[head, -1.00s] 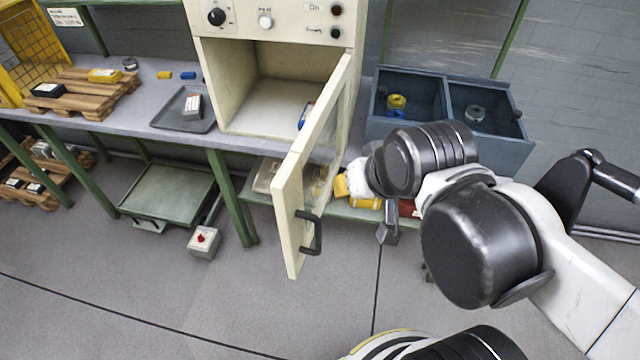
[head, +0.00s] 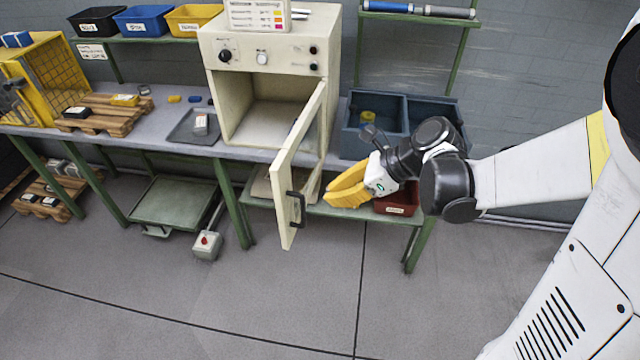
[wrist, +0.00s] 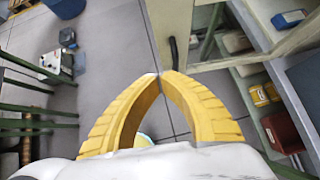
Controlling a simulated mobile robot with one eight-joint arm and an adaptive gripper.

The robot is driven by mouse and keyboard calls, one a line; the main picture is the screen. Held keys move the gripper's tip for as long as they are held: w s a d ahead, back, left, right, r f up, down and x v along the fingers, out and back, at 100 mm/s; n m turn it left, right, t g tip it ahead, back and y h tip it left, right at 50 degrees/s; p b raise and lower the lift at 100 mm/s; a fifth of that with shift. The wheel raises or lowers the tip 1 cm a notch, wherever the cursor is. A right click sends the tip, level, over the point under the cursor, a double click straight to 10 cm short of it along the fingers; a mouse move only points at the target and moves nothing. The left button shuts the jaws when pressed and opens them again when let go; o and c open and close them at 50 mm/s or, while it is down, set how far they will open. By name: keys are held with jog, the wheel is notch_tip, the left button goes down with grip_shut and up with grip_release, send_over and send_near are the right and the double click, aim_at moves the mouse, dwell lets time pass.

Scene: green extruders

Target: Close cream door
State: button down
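The cream door (head: 300,170) of the cream cabinet (head: 238,84) stands wide open, hinged on the right side and swung out toward the front. Its window shows, and a black handle (head: 296,208) is on its lower outer part. My gripper (head: 328,199), with yellow fingers, is just right of the door near handle height. The wrist view shows the fingertips (wrist: 160,75) together with nothing between them. The door (wrist: 170,22) and handle (wrist: 173,53) lie just beyond the tips there. A gap seems to remain; contact cannot be told.
The workbench (head: 165,138) carries a grey tray (head: 183,130) left of the cabinet and blue-grey bins (head: 345,135) to its right. A red bin (head: 398,200) sits on the lower shelf by my gripper. The floor in front is open.

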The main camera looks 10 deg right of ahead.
aim_at(283, 207)
jog(key=b+x, duration=0.1)
jog(key=x, duration=0.2)
jog(key=a+r+b+x, duration=0.1)
jog(key=x, duration=0.3)
jog(key=b+x, duration=0.1)
jog(key=x, duration=0.2)
jog(key=shift+w+a, duration=0.35)
jog(key=shift+w, duration=0.1)
jog(key=shift+w+a, duration=0.25)
jog(key=shift+a, duration=0.3)
